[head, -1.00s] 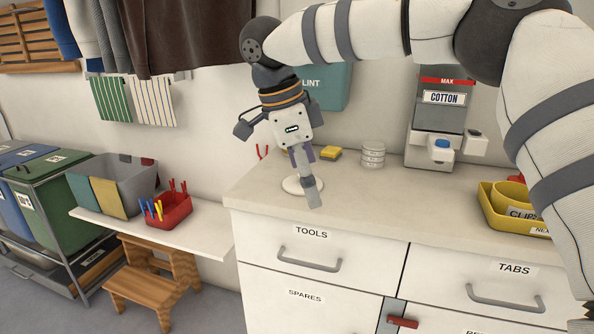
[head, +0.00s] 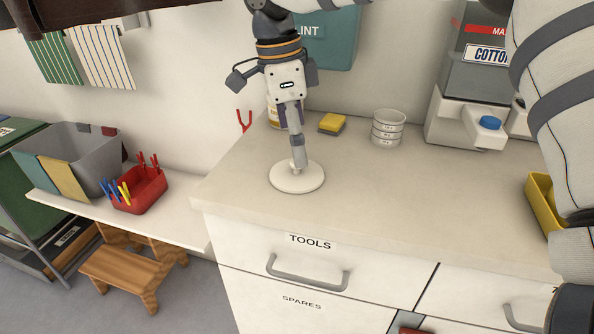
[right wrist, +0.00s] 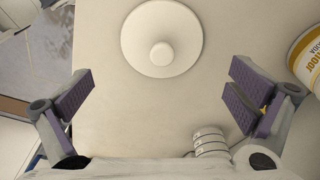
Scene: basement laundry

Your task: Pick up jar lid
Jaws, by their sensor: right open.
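The jar lid is a flat, round, off-white disc with a small knob in its middle. It lies on the counter near the front left in the head view (head: 284,181) and at the top middle of the right wrist view (right wrist: 145,35). My right gripper (head: 297,158) points down over the lid, its fingers overlapping the knob in the picture. In the right wrist view my right gripper (right wrist: 163,75) is spread wide and empty, with the lid ahead between its fingers. Whether a finger touches the lid cannot be told. My left gripper is not in view.
On the counter (head: 400,200) stand a yellow sponge (head: 332,124), stacked round tins (head: 387,128), a cotton dispenser (head: 470,110) and a yellow bin (head: 543,205). A labelled can (right wrist: 308,55) stands right in the wrist view. The counter right of the lid is clear.

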